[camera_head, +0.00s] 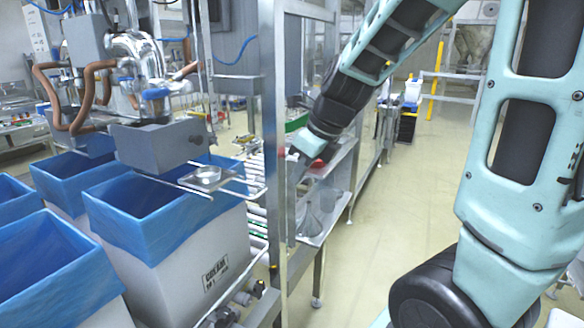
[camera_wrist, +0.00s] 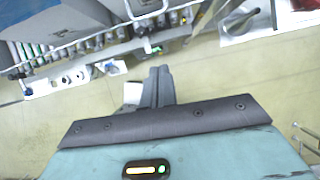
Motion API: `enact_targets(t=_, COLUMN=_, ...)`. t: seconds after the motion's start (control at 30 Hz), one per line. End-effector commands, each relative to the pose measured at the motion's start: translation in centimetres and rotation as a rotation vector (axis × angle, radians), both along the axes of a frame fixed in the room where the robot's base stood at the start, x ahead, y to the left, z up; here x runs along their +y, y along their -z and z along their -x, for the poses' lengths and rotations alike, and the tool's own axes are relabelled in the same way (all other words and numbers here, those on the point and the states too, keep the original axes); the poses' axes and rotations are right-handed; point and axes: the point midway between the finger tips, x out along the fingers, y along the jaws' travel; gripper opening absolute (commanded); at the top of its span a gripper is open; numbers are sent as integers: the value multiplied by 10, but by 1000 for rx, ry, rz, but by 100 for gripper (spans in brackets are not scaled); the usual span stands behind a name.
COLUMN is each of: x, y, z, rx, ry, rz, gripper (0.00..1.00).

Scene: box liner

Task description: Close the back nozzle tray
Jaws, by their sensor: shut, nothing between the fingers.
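A small shiny metal nozzle tray (camera_head: 208,178) on thin rods sticks out to the right of the grey nozzle block (camera_head: 165,142), above the edge of a blue-lined box (camera_head: 150,215). I cannot tell whether this is the back tray, and no other tray is clear. My gripper (camera_wrist: 158,72) is shut and empty in the wrist view, pointing over bare floor and a roller conveyor. In the head view my wrist is beyond the steel post, to the right of the tray and apart from it; the fingertips are not clear there.
A steel post (camera_head: 273,130) stands between the tray and my arm. A steel shelf (camera_head: 325,170) is beside my wrist. More blue-lined boxes (camera_head: 45,255) stand at the left. Conveyor rollers (camera_wrist: 95,42) show in the wrist view. The aisle floor (camera_head: 385,225) is free.

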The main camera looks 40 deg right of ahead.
Motion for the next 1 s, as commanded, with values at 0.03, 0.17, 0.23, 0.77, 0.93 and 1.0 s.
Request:
enact_targets(t=0.03, x=2, y=11, z=-4, rx=6, ry=-3, rz=-2, gripper=0)
enact_targets(t=0.17, x=6, y=37, z=-15, rx=6, ry=-4, rz=0, gripper=0)
enact_targets(t=0.23, x=8, y=51, z=-21, rx=7, ry=-4, rz=-1, gripper=0)
enact_targets(t=0.77, x=22, y=60, z=-68, rx=-1, ry=-6, rz=2, gripper=0)
enact_targets(t=0.93, x=23, y=61, z=-68, rx=0, ry=-5, rz=1, gripper=0)
enact_targets(t=1.0, x=23, y=61, z=-68, rx=0, ry=-5, rz=1, gripper=0)
